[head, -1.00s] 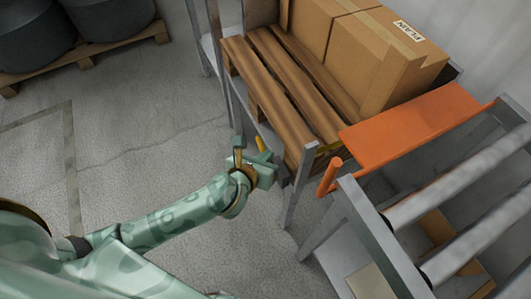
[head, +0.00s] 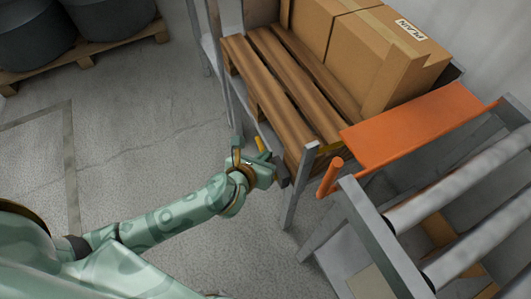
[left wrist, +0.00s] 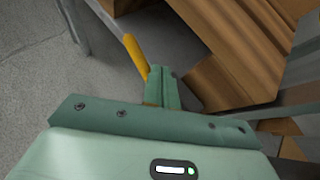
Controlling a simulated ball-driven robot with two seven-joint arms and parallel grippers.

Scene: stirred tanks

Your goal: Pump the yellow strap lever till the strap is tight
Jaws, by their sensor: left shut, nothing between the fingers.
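The yellow strap lever (head: 260,144) shows as a short yellow bar just beyond my left gripper, beside the front of the shelf frame. It also shows in the left wrist view (left wrist: 136,55), slanting up and left from behind the fingers. My left gripper (head: 262,160) is shut with nothing between its fingers, which also show in the left wrist view (left wrist: 162,88). The fingers are close to the lever's lower part; I cannot tell whether they touch it. The lever's lower end is hidden behind them. I cannot make out the strap. My right gripper is not in view.
A wooden pallet (head: 271,70) with cardboard boxes (head: 345,50) rests on the metal frame. An orange plate (head: 415,125) and an orange handle (head: 329,177) are to the right, beside metal rollers (head: 445,185). Dark drums (head: 30,38) stand far left. The floor left is clear.

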